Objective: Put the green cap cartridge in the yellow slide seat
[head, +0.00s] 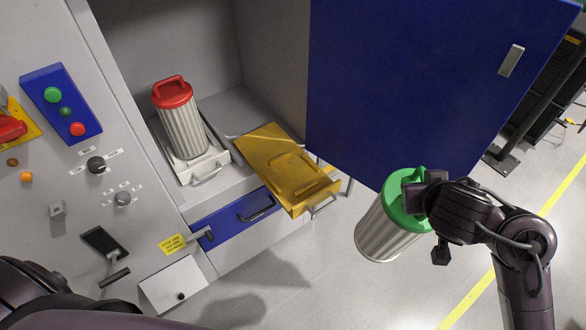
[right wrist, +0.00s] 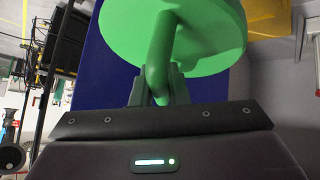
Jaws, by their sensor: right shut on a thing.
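The green cap cartridge (head: 383,232) has a ribbed silver body and a green cap with a handle. It hangs in the air, slightly tilted, in front of the open blue door. My right gripper (head: 418,185) is shut on its green handle, and the right wrist view shows the handle (right wrist: 160,62) between the fingers (right wrist: 158,90). The yellow slide seat (head: 270,150) is pulled out of the cabinet to the left of the cartridge and looks empty. The cartridge is apart from it. My left gripper is not in view; only dark arm parts show at the lower left.
A red cap cartridge (head: 183,125) stands on a white slide seat (head: 212,170) inside the cabinet. The open blue door (head: 430,80) is behind my right gripper. A blue drawer (head: 235,217) is below the yellow seat. A control panel (head: 62,105) is at left. Floor at lower middle is clear.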

